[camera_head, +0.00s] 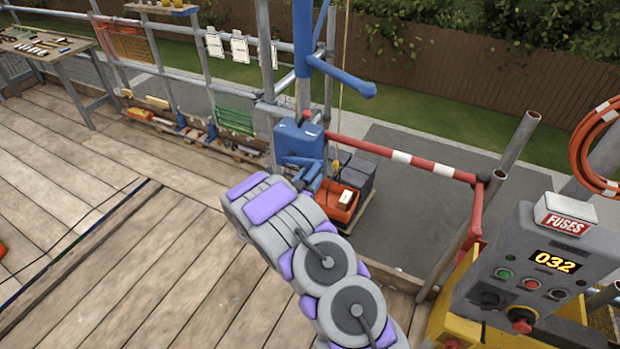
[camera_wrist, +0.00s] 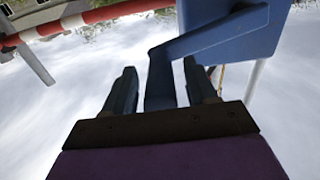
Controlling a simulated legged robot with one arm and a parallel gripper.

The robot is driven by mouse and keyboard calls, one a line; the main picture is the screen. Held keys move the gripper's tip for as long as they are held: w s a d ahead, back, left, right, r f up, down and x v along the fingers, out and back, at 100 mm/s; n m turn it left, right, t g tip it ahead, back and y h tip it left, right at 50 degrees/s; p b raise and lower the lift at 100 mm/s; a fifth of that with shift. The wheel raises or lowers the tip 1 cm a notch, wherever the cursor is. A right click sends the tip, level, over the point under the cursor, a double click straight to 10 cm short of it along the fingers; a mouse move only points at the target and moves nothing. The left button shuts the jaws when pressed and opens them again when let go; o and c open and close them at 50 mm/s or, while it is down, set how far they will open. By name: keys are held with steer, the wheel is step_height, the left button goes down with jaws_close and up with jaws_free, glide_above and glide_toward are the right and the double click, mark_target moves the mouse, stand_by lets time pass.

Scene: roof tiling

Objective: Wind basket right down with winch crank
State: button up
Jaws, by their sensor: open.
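The blue winch (camera_head: 300,140) is mounted on the scaffold post beyond my arm. Its blue crank (camera_head: 298,160) sticks out from the lower front. My gripper (camera_head: 312,182) is at the crank. In the wrist view, my gripper (camera_wrist: 160,75) is open, with one dark finger on each side of the blue crank's handle (camera_wrist: 160,85); I cannot tell whether either finger touches it. The winch body (camera_wrist: 265,30) fills the upper right there.
A red-and-white barrier rail (camera_head: 400,157) runs right from the winch post. Dark grey blocks (camera_head: 358,174) stand beside the basket. A control box (camera_head: 545,265) reading 032 stands at right. A workbench (camera_head: 45,45) is at far left. The wooden deck (camera_head: 120,220) at left is mostly clear.

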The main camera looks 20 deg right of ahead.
steer(key=shift+d, duration=0.1)
jaws_close()
stand_by(0.6)
